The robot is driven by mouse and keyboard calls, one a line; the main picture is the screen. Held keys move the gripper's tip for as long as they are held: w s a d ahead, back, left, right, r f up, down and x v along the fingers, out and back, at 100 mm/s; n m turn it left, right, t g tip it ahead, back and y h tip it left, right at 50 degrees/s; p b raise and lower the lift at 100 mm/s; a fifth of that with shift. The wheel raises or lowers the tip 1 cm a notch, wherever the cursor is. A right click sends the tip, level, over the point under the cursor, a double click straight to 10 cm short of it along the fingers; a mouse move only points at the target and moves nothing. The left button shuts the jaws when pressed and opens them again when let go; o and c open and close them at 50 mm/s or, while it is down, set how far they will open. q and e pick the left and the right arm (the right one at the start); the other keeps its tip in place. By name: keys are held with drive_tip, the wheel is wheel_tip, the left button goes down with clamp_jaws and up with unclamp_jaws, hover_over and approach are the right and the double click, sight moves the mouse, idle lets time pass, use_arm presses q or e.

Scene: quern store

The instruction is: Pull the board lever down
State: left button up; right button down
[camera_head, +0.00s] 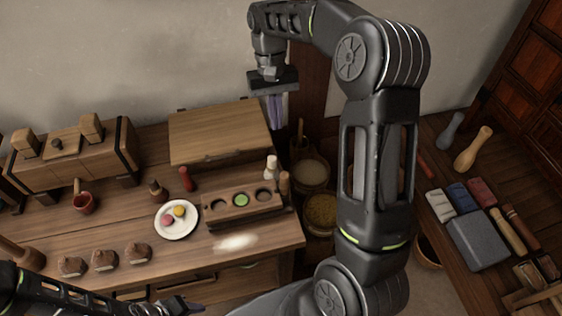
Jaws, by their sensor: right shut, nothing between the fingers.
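A tall dark wooden board (309,88) stands against the wall at the top centre, partly covered by my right arm. My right gripper (276,122) points down in front of the wall, beside the board's left edge and above the back right of the wooden bench. Its fingers are shut and empty. I cannot clearly make out a lever on the board; it may be hidden behind my gripper or arm. My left gripper (182,305) is low at the bottom edge, in front of the bench, and too small and dark to read.
The bench (140,205) holds a lidded wooden box (218,132), a plate (176,232) of sweets, a holed block (240,208) and several small tools. Tubs (309,173) stand on the floor right of it. A side table (440,215) at right carries blocks and pestles.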

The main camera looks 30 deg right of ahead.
drive_tip(key=shift+f, duration=0.1)
approach(284, 186)
wheel_tip(284, 186, down, 5)
drive_tip(key=w+d, duration=0.2)
drive_tip(key=shift+s+a+f, duration=0.1)
drive_tip(key=shift+s+a, duration=0.1)
drive_tip(key=shift+a, duration=0.2)
drive_tip(key=shift+b, duration=0.35)
